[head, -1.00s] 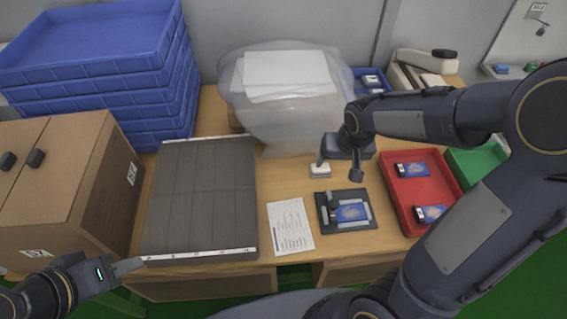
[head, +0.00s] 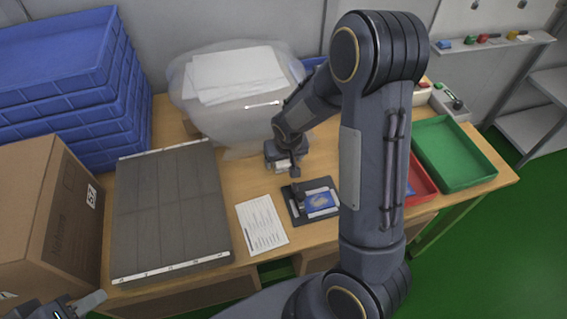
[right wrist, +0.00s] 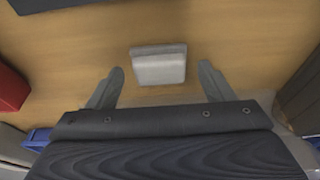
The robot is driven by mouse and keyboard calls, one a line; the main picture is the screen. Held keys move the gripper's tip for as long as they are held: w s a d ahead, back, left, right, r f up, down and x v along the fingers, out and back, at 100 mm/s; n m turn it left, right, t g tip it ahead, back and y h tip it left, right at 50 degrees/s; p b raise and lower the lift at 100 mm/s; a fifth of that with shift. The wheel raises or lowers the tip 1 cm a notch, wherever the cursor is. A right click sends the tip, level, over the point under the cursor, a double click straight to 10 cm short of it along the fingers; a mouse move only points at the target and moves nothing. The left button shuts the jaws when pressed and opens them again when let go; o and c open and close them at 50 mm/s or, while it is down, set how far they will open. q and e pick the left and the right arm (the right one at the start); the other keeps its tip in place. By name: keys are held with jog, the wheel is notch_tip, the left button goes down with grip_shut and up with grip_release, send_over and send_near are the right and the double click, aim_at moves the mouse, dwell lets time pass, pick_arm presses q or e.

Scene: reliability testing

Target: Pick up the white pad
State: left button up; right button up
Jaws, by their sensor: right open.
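The white pad (right wrist: 158,66) is a small pale block lying on the wooden table. In the right wrist view it sits between the two fingers of my open right gripper (right wrist: 161,72), with a gap on each side. In the head view the pad (head: 283,166) shows only in part under the right gripper (head: 284,160), which hides the rest. My left gripper (head: 84,306) is at the lower left corner, away from the pad, mostly cut off by the frame edge.
A black fixture (head: 300,215) with a blue-faced device and a paper sheet (head: 262,223) lie in front of the pad. A bagged white stack (head: 225,110) stands behind. A grey mat (head: 170,210) is left; red (head: 420,182) and green (head: 455,150) trays are right.

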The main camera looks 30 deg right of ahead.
aim_at(283, 163)
jog(key=c, duration=0.9)
jog(key=shift+c, duration=0.2)
jog(key=shift+r, duration=0.5)
jog(key=v, duration=0.2)
jog(key=shift+w+a+r, duration=0.1)
jog(key=shift+w+r, duration=0.1)
jog(key=shift+r, duration=0.25)
jog(key=s+a+r, duration=0.7)
jog(key=s+r, duration=0.2)
jog(key=s, duration=0.2)
jog(key=shift+s+a+b, duration=0.2)
jog(key=shift+s+b, duration=0.1)
jog(key=shift+b, duration=0.1)
